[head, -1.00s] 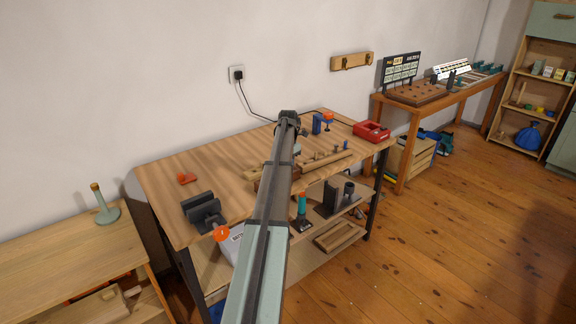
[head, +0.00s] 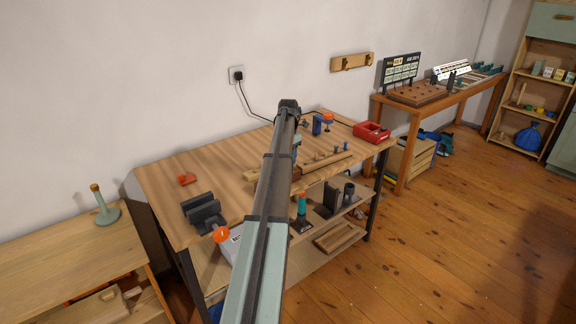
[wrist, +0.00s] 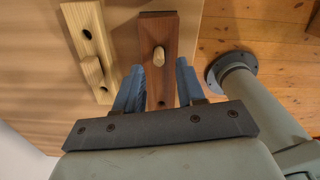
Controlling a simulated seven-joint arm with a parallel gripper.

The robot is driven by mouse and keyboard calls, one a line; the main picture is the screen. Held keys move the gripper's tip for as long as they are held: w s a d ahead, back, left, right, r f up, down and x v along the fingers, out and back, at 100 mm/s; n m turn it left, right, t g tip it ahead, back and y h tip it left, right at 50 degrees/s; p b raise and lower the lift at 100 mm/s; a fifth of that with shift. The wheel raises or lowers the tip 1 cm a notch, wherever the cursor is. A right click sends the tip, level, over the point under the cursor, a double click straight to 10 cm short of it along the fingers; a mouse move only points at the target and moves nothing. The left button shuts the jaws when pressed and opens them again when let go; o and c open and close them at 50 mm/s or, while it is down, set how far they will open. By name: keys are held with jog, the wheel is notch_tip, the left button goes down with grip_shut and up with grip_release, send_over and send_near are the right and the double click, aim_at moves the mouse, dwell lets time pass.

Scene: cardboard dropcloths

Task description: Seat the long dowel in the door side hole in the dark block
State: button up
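The dark block (wrist: 153,28) is a reddish-brown bar in the wrist view. A pale dowel (wrist: 158,57) stands in it, its end toward the camera. A dark open hole shows in the block nearer my gripper. My gripper (wrist: 160,80) is open, with one blue finger on each side of the block; I see nothing held between them. Whether the fingers touch the block is unclear. In the head view, part of the dark block (head: 297,173) shows beside my arm, which hides the gripper and most of the block.
A pale block (wrist: 82,18) with holes and a pale peg lies left of the dark block in the wrist view. On the bench (head: 165,170) are a dark vise (head: 203,210), a red box (head: 372,131) and a rail with several pegs (head: 327,159).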

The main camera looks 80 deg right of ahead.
notch_tip(320, 180, up, 8)
jog(key=shift+f, duration=0.15)
dwell(0.6)
